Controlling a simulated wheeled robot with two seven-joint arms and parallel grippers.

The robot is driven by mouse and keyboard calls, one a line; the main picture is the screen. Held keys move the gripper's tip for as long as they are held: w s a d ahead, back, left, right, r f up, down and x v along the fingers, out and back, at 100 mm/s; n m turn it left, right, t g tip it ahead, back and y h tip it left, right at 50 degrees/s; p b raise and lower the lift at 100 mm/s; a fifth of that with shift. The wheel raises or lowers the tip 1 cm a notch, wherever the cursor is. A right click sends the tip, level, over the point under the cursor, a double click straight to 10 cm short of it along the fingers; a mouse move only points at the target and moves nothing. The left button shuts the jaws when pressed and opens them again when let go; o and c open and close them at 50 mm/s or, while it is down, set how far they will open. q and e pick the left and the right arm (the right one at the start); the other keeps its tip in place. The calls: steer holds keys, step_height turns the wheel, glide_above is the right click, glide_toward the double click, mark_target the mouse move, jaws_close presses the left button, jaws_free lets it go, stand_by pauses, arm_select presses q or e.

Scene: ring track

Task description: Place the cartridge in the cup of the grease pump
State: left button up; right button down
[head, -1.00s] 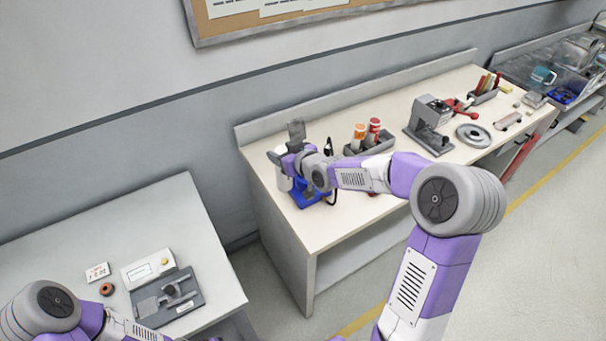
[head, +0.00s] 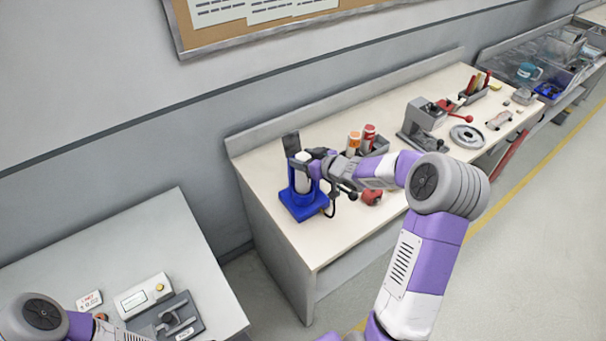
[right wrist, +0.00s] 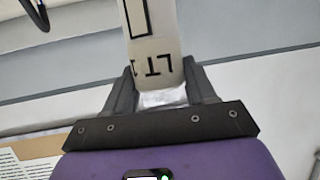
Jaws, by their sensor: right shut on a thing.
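The white cartridge (head: 302,178) stands roughly upright over the blue base of the grease pump (head: 303,206), in front of its dark upright plate (head: 291,145). My right gripper (head: 310,160) is shut on the cartridge near its top. In the right wrist view, the white cartridge (right wrist: 153,45) with black lettering sits between the two fingers (right wrist: 162,88). The cup and the cartridge's lower end are not clear, so I cannot tell whether it is inside or just above. My left gripper is out of view; only its arm shows at lower left.
Right of the pump are a red part (head: 371,196), orange and red bottles (head: 369,138) in a grey holder, a grey press (head: 421,122) and a round metal plate (head: 467,136). A grey table (head: 110,240) with small devices stands at lower left. The bench's front edge is clear.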

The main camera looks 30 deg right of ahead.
steer(key=shift+w+f+b, duration=0.15)
steer(key=shift+f+b, duration=0.35)
steer(key=shift+f, duration=1.5)
steer(key=shift+f, duration=0.2)
steer(key=shift+c, duration=1.8)
jaws_free()
steer(key=p+v, duration=0.2)
steer(key=v, duration=1)
